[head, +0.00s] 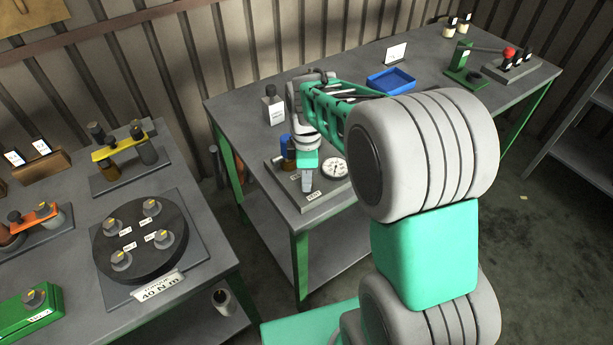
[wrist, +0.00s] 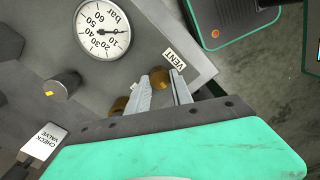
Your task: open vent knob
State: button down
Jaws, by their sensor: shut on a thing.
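The vent knob (wrist: 158,78) is a small brass piece beside the white VENT label (wrist: 174,59) in the wrist view. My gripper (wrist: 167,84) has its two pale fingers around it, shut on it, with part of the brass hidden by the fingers. In the head view my gripper (head: 307,184) points down at the front of the grey panel block (head: 325,204), and the knob is hidden there. The round pressure gauge (head: 335,168) sits just right of the gripper. It also shows at upper left in the wrist view (wrist: 103,30).
Another knob (wrist: 64,84) and a CHECK VALVE label (wrist: 42,144) are on the left in the wrist view. A blue tray (head: 391,80) lies farther back. The left table (head: 211,278) holds a round black fixture.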

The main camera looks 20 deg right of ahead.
jog(key=shift+w+r, duration=0.1)
jog(key=c, duration=1.1)
grip_release()
notch_tip(320, 180, up, 8)
jog(key=shift+f+b, duration=0.1)
jog(key=shift+b, duration=0.2)
